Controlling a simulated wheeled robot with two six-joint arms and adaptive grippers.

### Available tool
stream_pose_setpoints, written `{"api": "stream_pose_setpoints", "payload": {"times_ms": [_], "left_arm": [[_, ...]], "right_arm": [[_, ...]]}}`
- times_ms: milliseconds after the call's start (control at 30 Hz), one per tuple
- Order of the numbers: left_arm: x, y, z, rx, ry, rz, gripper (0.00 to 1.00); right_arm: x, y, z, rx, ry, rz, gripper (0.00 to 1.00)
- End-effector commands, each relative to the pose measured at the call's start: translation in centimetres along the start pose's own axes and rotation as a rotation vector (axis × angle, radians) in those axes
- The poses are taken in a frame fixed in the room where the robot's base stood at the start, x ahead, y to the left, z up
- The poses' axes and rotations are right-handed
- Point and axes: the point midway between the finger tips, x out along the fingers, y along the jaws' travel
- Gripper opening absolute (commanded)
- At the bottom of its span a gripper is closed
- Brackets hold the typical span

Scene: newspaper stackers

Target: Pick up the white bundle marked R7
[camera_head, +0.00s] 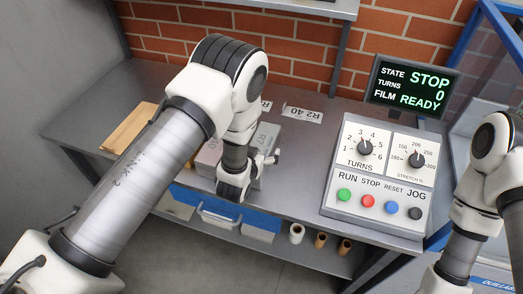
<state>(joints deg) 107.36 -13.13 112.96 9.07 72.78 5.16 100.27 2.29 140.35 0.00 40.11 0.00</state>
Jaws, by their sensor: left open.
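The bundle marked R7 (264,136) is a pale grey-white block on the grey table, below the back wall. My left arm crosses in front of it and hides much of it. My left gripper (270,159) is open, at the front right of the bundle; most of it is hidden behind my own wrist. I cannot tell whether its fingers touch the bundle. My right arm shows at the right edge, but its gripper is out of view.
A label reading R2 40 (302,114) lies behind the bundle. A control panel (378,180) with knobs and buttons stands to the right, below a display (413,86) reading STOP. A tan board (130,128) lies at left. Several rolls (320,240) sit under the table.

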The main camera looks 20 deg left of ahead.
Motion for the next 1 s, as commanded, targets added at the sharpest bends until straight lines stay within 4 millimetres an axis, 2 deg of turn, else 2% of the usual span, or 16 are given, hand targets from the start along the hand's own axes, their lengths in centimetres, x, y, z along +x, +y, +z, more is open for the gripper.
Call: {"api": "stream_pose_setpoints", "payload": {"times_ms": [133,167,200,433,767,1000], "left_arm": [[0.0,0.0,0.0,0.0,0.0,0.0,1.0],[0.0,0.0,0.0,0.0,0.0,0.0,0.96],[0.0,0.0,0.0,0.0,0.0,0.0,0.82],[0.0,0.0,0.1,0.0,-0.001,0.0,0.01],[0.0,0.0,-0.4,-0.001,0.002,0.0,0.01],[0.1,-0.3,-2.7,-0.002,0.006,-0.002,0.01]], "right_arm": [[0.0,0.0,0.0,0.0,-0.001,0.0,0.4],[0.0,0.0,0.0,0.0,-0.001,0.0,0.4],[0.0,0.0,0.0,0.0,-0.001,0.0,0.4],[0.1,0.0,0.0,0.0,-0.001,0.0,0.4],[-0.1,0.0,0.0,0.0,-0.001,0.0,0.4],[-1.4,0.0,0.0,0.0,-0.001,0.0,0.4]]}}
